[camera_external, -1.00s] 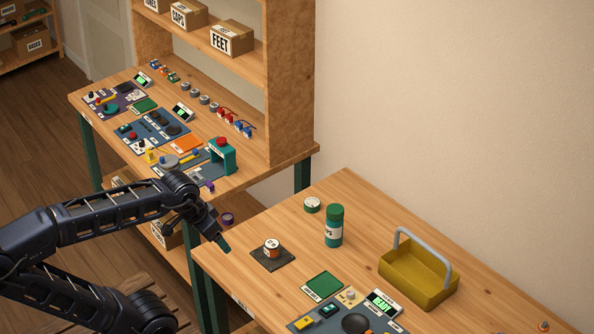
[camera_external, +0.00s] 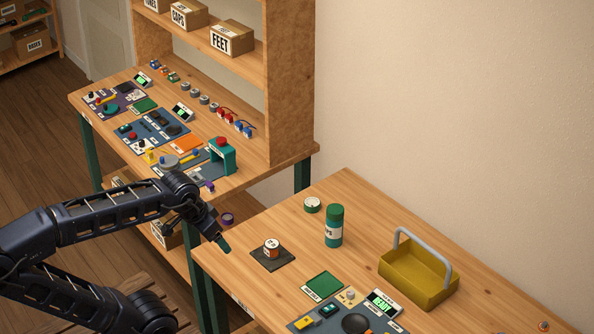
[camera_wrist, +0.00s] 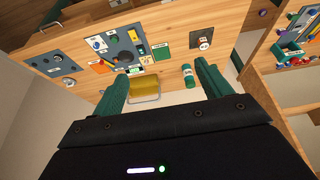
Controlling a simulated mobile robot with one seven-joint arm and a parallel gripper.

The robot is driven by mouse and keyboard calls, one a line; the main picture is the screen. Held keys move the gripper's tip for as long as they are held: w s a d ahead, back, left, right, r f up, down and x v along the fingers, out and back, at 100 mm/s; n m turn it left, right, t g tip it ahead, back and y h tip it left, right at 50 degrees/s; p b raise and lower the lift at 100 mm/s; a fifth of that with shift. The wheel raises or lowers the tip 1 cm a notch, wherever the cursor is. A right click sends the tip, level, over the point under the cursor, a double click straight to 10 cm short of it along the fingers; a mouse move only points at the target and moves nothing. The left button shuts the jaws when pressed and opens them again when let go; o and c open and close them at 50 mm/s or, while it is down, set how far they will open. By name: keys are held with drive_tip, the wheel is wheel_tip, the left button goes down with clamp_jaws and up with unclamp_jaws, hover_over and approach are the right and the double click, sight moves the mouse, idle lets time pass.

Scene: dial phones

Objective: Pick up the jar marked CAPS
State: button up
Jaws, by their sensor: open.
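A teal jar with a green lid and a white label (camera_external: 334,226) stands upright on the near workbench; the label's end looks like "PS", but I cannot read it all. It also shows in the wrist view (camera_wrist: 188,76), close to the right finger. A small jar with an orange band and white top (camera_external: 272,246) stands on a dark square mat (camera_external: 263,262); its marking is too small to read. My gripper (camera_external: 224,243) is at the bench's left edge, apart from both jars. In the wrist view my gripper (camera_wrist: 163,70) is open and empty.
A yellow basket with a grey handle (camera_external: 410,285) stands right of the teal jar. A green pad (camera_external: 325,284) and control panel (camera_external: 335,318) lie in front. A cardboard box marked CAPS (camera_external: 182,18) sits on the far shelf.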

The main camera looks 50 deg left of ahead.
drive_tip(key=w+f+n+g+h, duration=0.1)
drive_tip(key=w+f+n+h, duration=0.25)
drive_tip(key=w, duration=0.55)
drive_tip(key=w+f+n+g+h, duration=0.1)
drive_tip(key=w+f+n+h, duration=0.3)
drive_tip(key=w, duration=0.5)
drive_tip(key=w+f+n+g+h, duration=0.1)
drive_tip(key=w+f+n+h, duration=0.15)
drive_tip(key=w+n, duration=0.45)
drive_tip(key=n+t+h, duration=0.3)
drive_tip(key=n+t, duration=0.7)
drive_tip(key=n, duration=0.2)
approach(336, 213)
drive_tip(key=w+d+f, duration=0.2)
drive_tip(key=w, duration=0.3)
drive_tip(key=shift+x, duration=2.45)
drive_tip(key=shift+s+d, duration=0.15)
drive_tip(key=c, duration=1.6)
drive_tip(key=shift+c, duration=0.3)
